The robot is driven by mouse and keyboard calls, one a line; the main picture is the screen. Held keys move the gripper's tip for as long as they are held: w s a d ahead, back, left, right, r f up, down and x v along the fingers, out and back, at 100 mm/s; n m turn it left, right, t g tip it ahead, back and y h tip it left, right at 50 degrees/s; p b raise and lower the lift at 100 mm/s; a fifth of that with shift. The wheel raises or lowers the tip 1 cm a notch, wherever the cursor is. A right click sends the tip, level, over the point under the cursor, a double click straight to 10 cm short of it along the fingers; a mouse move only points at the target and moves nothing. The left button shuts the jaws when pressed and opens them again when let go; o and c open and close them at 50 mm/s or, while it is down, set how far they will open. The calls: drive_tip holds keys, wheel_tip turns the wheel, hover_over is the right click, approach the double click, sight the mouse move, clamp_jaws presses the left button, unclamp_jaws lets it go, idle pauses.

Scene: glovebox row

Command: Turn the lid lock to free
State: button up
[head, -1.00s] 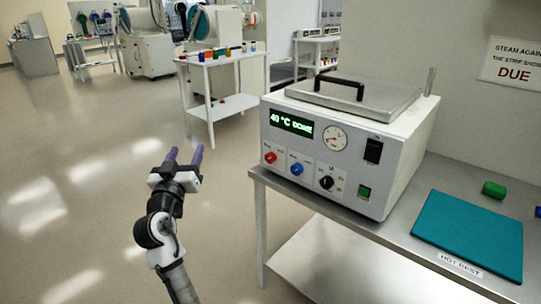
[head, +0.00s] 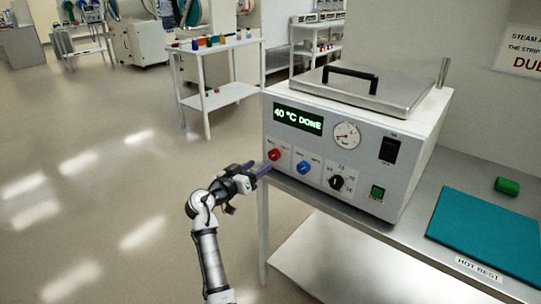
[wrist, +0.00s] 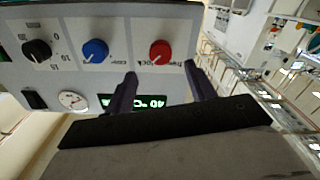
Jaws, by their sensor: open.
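The lid lock is a red knob (head: 274,154) at the left of the white unit's front panel. In the wrist view, which is turned over, the red knob (wrist: 160,50) has small lettering beside it that looks like "free" and "lock". Its white pointer slants, but I cannot tell which word it marks. My gripper (head: 262,170) is open and empty, just in front of and slightly below the red knob. In the wrist view its two purple fingers (wrist: 161,74) stand on either side of the knob's line, apart from it. The metal lid (head: 362,91) with a black handle lies on top.
A blue knob (head: 303,168) and a black dial (head: 337,182) sit right of the red one. The display (head: 298,119) reads "40 °C DONE". A teal mat (head: 490,232) lies on the bench to the right. Open floor (head: 110,210) is at the left.

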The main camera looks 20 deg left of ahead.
sight(272, 157)
drive_tip(key=p+x, duration=0.1)
drive_tip(key=x, duration=0.6)
drive_tip(key=shift+w, duration=0.1)
drive_tip(key=c, duration=1)
drive_tip(key=shift+o, duration=0.2)
